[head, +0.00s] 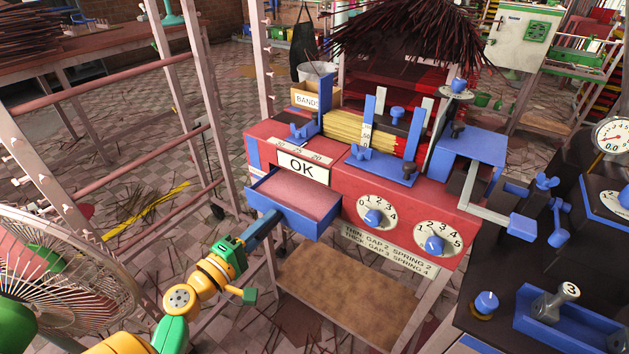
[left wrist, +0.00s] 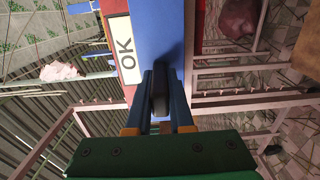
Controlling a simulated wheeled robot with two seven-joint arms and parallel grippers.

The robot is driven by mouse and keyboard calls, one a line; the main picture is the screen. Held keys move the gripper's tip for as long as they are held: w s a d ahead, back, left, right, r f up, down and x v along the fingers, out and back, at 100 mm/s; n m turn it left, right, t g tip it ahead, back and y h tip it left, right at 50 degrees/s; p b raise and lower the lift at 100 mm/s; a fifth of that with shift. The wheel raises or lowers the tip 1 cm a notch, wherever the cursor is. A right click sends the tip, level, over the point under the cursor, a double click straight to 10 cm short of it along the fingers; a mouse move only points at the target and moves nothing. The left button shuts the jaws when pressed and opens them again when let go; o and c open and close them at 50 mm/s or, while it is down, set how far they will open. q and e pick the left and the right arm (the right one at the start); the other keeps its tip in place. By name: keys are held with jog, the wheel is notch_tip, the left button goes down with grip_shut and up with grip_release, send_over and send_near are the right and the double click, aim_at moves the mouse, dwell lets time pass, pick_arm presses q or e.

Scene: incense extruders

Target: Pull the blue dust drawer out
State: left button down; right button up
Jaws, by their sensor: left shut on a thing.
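The blue dust drawer (head: 290,220) juts out of the front of the red machine (head: 330,180), below the OK sign (head: 302,168). A layer of pinkish dust covers its inside. My left gripper (head: 266,228) is at the drawer's front face and shut on its handle. In the left wrist view the fingers (left wrist: 160,92) close around the dark handle (left wrist: 160,88), against the blue drawer front (left wrist: 157,28). The handle is mostly hidden in the head view. My right gripper is not in view.
Two dials (head: 376,214) sit right of the drawer. A brown shelf (head: 345,297) lies below it. A fan (head: 55,270) stands at the lower left, close to my left arm. A metal rack (head: 190,130) stands left of the machine, and a dark bench (head: 560,270) stands at the right.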

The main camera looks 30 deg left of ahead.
pick_arm(q)
jog(key=s+b, duration=0.3)
jog(key=s, duration=0.6)
jog(key=shift+a, duration=0.15)
jog(key=shift+r, duration=0.15)
jog(key=shift+s+r+p, duration=0.4)
jog(key=shift+s+r, duration=0.35)
jog(key=shift+s, duration=0.3)
jog(key=shift+s+r+p, duration=0.4)
jog(key=shift+s+r, duration=0.3)
jog(key=shift+s, duration=0.3)
